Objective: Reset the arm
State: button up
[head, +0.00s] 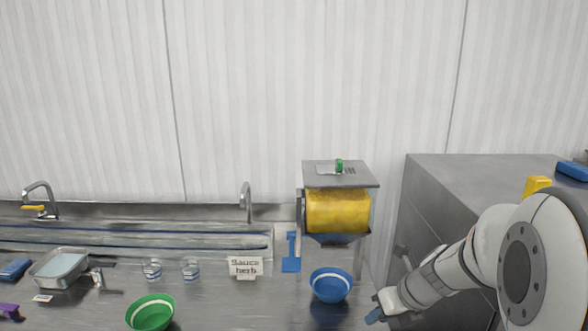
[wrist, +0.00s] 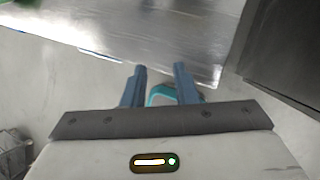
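My arm reaches in from the right of the head view. My gripper (head: 375,313) is low there, beside the front right of the steel counter (head: 215,300), with its blue fingertip just right of and below the blue bowl (head: 331,285). In the wrist view, my gripper (wrist: 159,70) has two blue-grey fingers standing apart with nothing between their tips. The counter's edge (wrist: 205,72) lies beyond the fingertips. A teal and grey rounded thing shows lower down between the fingers, partly hidden; I cannot tell what it is.
A dispenser with a yellow drum (head: 338,211) stands behind the blue bowl. A green bowl (head: 151,312), a "Sauce herb" sign (head: 245,267), two clear cups and a steel tray (head: 59,268) are on the counter. A tall steel cabinet (head: 430,205) stands at the right, behind my arm.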

jog(key=s+a+r+n+h, duration=0.2)
jog(key=s+n, duration=0.6)
jog(key=n, duration=0.8)
jog(key=s+a+r+n+h, duration=0.1)
jog(key=s+r+n, duration=0.3)
jog(key=s+n, duration=0.5)
jog(key=n+h, duration=0.1)
jog(key=n, duration=0.6)
jog(key=shift+a+r+n+g, duration=0.3)
jog(key=shift+a+r+g, duration=0.1)
